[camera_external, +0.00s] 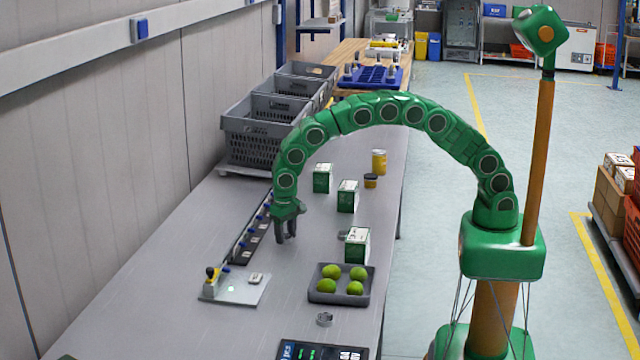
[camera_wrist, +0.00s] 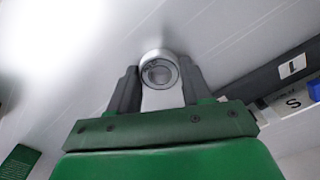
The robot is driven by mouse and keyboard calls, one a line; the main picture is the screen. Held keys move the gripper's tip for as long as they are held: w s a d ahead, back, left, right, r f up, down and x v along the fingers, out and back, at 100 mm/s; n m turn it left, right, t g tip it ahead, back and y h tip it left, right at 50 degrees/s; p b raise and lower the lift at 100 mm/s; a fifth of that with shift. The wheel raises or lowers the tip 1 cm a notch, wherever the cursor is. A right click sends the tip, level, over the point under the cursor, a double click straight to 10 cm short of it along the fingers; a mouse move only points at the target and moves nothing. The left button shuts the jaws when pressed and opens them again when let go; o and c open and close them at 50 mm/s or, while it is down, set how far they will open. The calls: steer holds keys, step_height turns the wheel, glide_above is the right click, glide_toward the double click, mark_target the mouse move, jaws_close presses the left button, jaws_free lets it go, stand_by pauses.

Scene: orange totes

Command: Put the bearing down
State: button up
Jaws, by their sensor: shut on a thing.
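My gripper (camera_external: 287,236) hangs over the grey table, to the right of the dark rail strip, with its fingers pointing down. The wrist view shows the bearing (camera_wrist: 159,57), a small metal ring with an open centre, between the two dark fingers of my gripper (camera_wrist: 158,85). The fingers are shut on it from both sides. In the external view the bearing is too small and covered to make out. The gap between the fingertips and the table is hard to judge.
A fixture plate (camera_external: 238,290) with a yellow clamp stands at front left, beside the rail strip (camera_external: 250,238). A tray of limes (camera_external: 318,296), a metal ring (camera_external: 324,319) and several green-white boxes (camera_external: 357,246) stand to the right. Grey crates (camera_external: 250,145) stand behind.

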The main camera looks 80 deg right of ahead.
steer(key=shift+f, duration=0.1)
steer(key=o, duration=1.1)
step_height(320, 180, up, 11)
steer(key=s+d+r+n, duration=0.1)
steer(key=s+d+r, duration=0.8)
steer(key=s+d, duration=0.15)
steer(key=s+d+r+n, duration=0.1)
steer(key=s+d, duration=0.3)
steer(key=s, duration=0.4)
steer(key=s+d+r+n+g, duration=0.15)
steer(key=s+d, duration=0.25)
steer(key=s, duration=0.4)
steer(key=s+d+r, duration=0.1)
steer(key=s+d, duration=0.3)
steer(key=s, duration=0.5)
steer(key=s+d+f+n, duration=0.1)
steer(key=s, duration=0.7)
steer(key=s+d+f+n, duration=0.1)
steer(key=s+f, duration=0.1)
steer(key=s, duration=0.6)
steer(key=shift+s+d, duration=0.25)
steer(key=shift+d, duration=0.05)
